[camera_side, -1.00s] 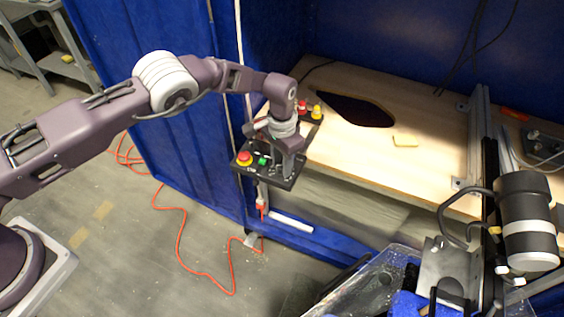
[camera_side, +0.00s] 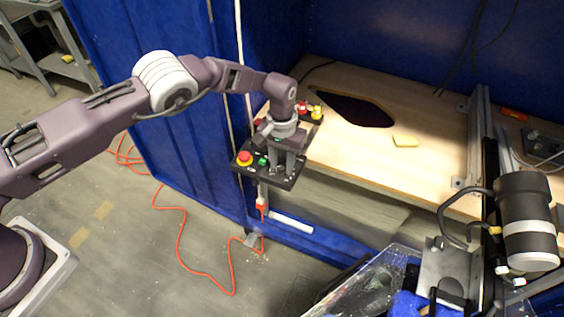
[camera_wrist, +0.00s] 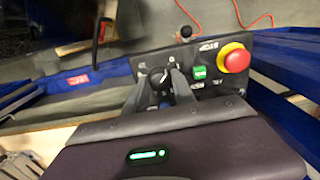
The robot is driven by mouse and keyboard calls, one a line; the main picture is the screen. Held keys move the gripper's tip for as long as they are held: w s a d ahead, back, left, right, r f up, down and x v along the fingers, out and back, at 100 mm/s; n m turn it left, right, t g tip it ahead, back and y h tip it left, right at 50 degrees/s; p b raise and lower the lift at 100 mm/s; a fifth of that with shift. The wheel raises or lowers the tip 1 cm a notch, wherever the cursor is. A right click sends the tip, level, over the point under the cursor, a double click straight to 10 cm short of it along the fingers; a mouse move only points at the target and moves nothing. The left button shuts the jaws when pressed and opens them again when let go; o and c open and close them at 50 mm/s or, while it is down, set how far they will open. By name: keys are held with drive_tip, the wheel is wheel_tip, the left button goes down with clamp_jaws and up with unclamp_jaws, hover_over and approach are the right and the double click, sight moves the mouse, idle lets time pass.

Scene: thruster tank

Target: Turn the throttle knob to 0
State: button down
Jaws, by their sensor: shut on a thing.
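The throttle knob (camera_wrist: 158,78) is a small dark knob with a light mark on the black control panel (camera_wrist: 222,91). It shows between my fingertips in the wrist view. My gripper (camera_wrist: 163,88) is shut on the knob from above. In the side view my gripper (camera_side: 284,172) points down at the panel (camera_side: 270,178) and hides the knob. The panel also carries a red mushroom button on a yellow collar (camera_wrist: 235,58) and a green switch (camera_wrist: 199,72). The number the knob points to is too small to read.
A black ball-topped lever (camera_wrist: 185,32) stands at the panel's far edge in the wrist view. Blue walls (camera_side: 160,90) stand close by.

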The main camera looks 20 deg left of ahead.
sight(282, 166)
idle(0.3)
drive_tip(key=c, duration=1)
unclamp_jaws()
drive_tip(key=shift+c, duration=0.2)
wheel_tip(282, 166, up, 7)
drive_tip(key=shift+r, duration=0.1)
